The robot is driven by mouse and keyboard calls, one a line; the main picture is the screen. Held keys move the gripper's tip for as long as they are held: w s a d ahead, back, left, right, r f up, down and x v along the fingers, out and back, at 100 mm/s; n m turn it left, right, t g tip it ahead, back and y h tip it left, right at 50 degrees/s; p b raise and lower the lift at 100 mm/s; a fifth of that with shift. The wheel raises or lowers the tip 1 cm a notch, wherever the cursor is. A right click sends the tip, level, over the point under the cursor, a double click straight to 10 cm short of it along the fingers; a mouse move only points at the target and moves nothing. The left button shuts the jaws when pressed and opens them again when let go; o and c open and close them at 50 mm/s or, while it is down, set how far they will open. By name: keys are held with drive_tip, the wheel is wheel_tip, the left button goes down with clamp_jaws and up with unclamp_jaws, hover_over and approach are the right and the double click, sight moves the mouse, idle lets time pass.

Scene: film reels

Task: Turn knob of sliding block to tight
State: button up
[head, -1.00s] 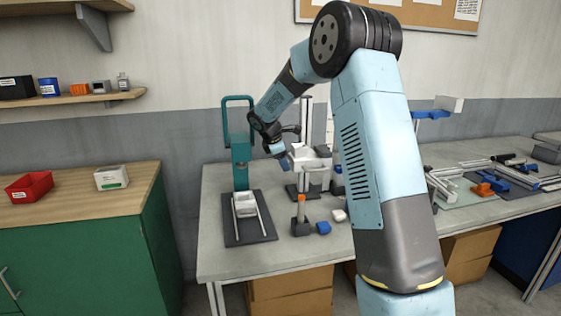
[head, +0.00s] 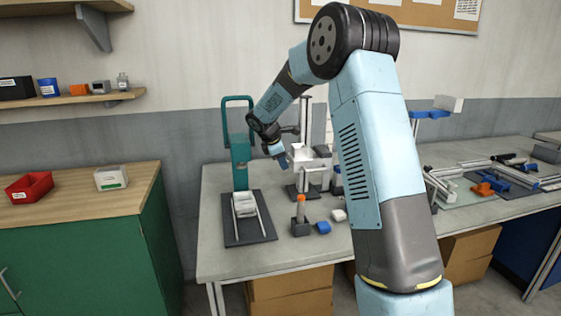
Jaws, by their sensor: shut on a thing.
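The sliding block (head: 315,160) is a pale block on an upright post (head: 305,118) with a dark base, near the back of the grey workbench. My gripper (head: 284,161) comes down from the upper left and reaches the block's left side. Its fingers are shut on the block's knob. The knob is small and hidden by the fingers, so I cannot make out its angle.
A teal press (head: 240,160) on a dark plate stands left of my gripper. Aluminium profiles (head: 470,165) crowd the right. The bench's front left corner is clear.

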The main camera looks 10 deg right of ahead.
drive_tip(key=shift+t, duration=0.3)
drive_tip(key=shift+s+d, duration=0.1)
drive_tip(key=shift+s+d+f+m+t, duration=0.15)
drive_tip(key=shift+m+t, duration=0.1)
drive_tip(key=shift+t, duration=0.85)
drive_tip(key=shift+s+d+f+m+t, duration=0.15)
drive_tip(key=shift+m+t, duration=0.1)
drive_tip(key=shift+t, duration=0.85)
wheel_tip(320, 180, down, 2)
drive_tip(key=m+t+h, duration=0.2)
drive_tip(key=t, duration=0.2)
drive_tip(key=m+t+h, duration=0.2)
drive_tip(key=t, duration=0.2)
drive_tip(key=m+t+h, duration=0.2)
drive_tip(key=t, duration=0.3)
drive_tip(key=shift+s+a+f, duration=0.1)
drive_tip(key=shift+s+f, duration=0.05)
drive_tip(key=shift+f, duration=0.05)
